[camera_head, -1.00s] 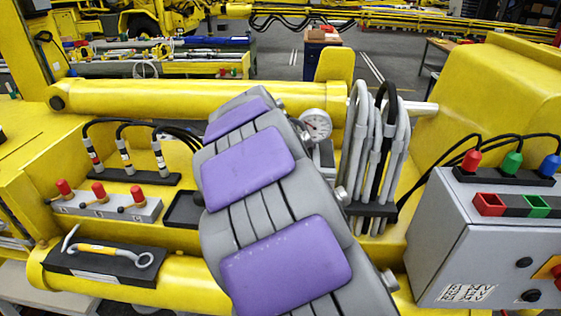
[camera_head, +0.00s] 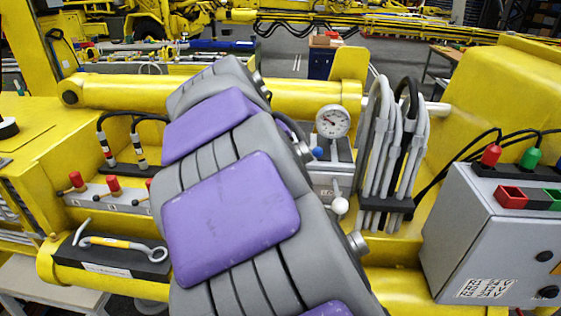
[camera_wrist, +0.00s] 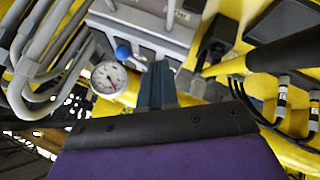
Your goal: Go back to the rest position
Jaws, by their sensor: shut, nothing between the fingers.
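My gripper (camera_wrist: 157,84) shows in the wrist view as two blue-grey fingers, close together and empty, pointing away over the yellow machine. In the head view my grey arm with purple pads fills the middle, and the gripper is hidden behind it. A round white gauge (camera_head: 333,121) stands on a grey block right of my arm. The gauge also shows in the wrist view (camera_wrist: 109,79), left of the fingers and apart from them.
Grey hoses (camera_head: 379,150) stand in a black rack right of the gauge. A grey control box (camera_head: 470,235) is at the right. Red-handled levers (camera_head: 113,186) and a hooked ring tool (camera_head: 120,243) are at the left. A yellow cylinder (camera_head: 130,90) runs behind my arm.

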